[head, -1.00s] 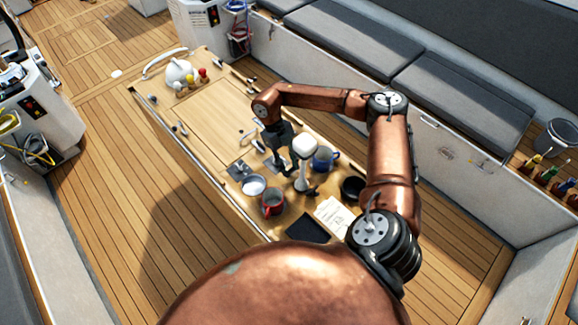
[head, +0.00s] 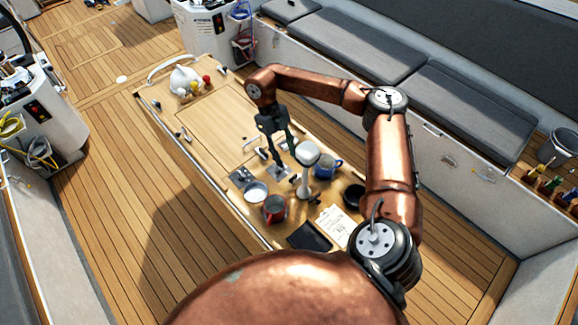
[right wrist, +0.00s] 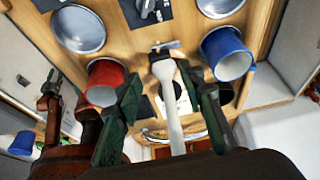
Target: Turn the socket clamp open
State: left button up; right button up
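The socket clamp cannot be picked out with certainty. A dark square plate (head: 278,172) with a small metal fitting lies on the table below my right gripper. The right wrist view shows a dark plate with a grey knob (right wrist: 147,11) and a small metal T-shaped handle (right wrist: 165,46). My right gripper (head: 282,157) hangs above the table, fingers apart and apparently empty. A white lamp-like post (head: 306,155) stands just right of it. In the right wrist view the post (right wrist: 168,95) shows between the fingers; contact cannot be told.
A red mug (head: 275,209), a pale bowl (head: 255,191), a blue mug (head: 328,165) and a black bowl (head: 353,195) crowd around the post. A paper sheet (head: 334,225) and dark pad (head: 309,237) lie in front. The table's middle (head: 218,122) is clear.

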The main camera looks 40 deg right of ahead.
aim_at(293, 176)
jog(key=shift+v, duration=1.6)
jog(key=x, duration=1.2)
